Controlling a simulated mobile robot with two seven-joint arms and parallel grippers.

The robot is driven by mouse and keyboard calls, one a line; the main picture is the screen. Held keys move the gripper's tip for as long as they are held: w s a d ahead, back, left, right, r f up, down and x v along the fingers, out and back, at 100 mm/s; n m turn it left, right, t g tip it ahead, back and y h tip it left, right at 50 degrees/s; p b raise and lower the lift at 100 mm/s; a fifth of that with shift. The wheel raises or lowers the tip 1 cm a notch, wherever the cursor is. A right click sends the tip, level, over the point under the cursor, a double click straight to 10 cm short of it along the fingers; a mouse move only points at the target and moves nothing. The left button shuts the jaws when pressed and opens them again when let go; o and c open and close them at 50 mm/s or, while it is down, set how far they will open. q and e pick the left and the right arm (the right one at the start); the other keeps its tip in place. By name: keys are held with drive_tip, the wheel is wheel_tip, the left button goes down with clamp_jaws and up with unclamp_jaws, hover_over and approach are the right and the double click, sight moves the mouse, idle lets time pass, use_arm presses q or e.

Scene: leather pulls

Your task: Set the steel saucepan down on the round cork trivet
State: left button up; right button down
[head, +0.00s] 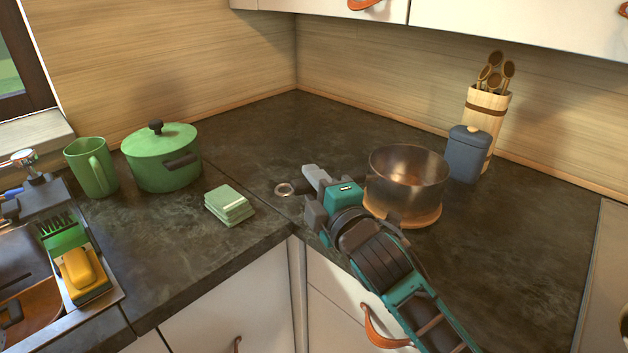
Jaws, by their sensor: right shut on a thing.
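The steel saucepan (407,180) is upright at the centre right of the head view, its open rim facing up. The round cork trivet (402,221) shows as a tan rim under the pan's front edge. The pan is over the trivet, and I cannot tell whether its base touches the cork or is slightly above it. My right gripper (314,195) is left of the pan and shut on its handle, whose ring end (284,189) sticks out to the left. The gripper hides most of the handle. My left gripper is out of view.
A blue-grey lidded jar (468,153) and a utensil holder (488,110) stand close behind the pan to the right. On the left are a green pot (162,158), a green mug (91,167) and folded cloths (229,206). The dark counter is clear at the front right.

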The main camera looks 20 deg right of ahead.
idle(0.3)
drive_tip(key=shift+f, duration=0.35)
drive_tip(key=c, duration=1)
unclamp_jaws()
drive_tip(key=shift+o, duration=0.8)
drive_tip(key=shift+f, duration=0.1)
drive_tip(key=s+b, duration=0.1)
drive_tip(key=s, duration=1.2)
drive_tip(key=shift+d, duration=0.3)
